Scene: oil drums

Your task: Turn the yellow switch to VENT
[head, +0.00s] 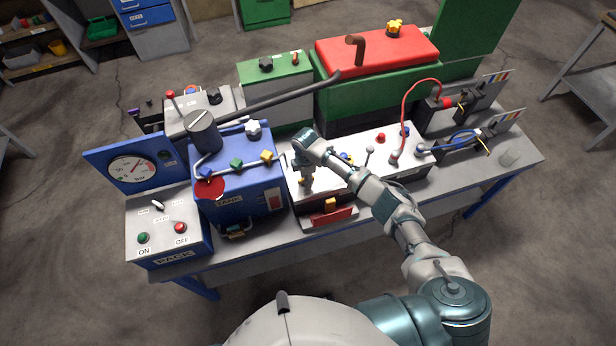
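My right arm comes in from the lower right, and its gripper (304,182) points down over the white-topped panel (328,178) in the middle of the bench. A small yellow-orange part (301,183) shows at its fingertips, mostly hidden by the hand; I cannot tell whether the fingers are around it or beside it. A yellow-orange switch-like block (330,204) sits on the panel's front edge above a red plate (332,217), just right of the gripper. No VENT label is readable. My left gripper is not in view.
To the left stand a blue tank box (240,184) with coloured knobs and a grey PACK box (168,225) with ON and OFF buttons. Behind are a green box (276,82) and a red-topped green tank (376,50). Levers and a red hose (406,105) rise on the right.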

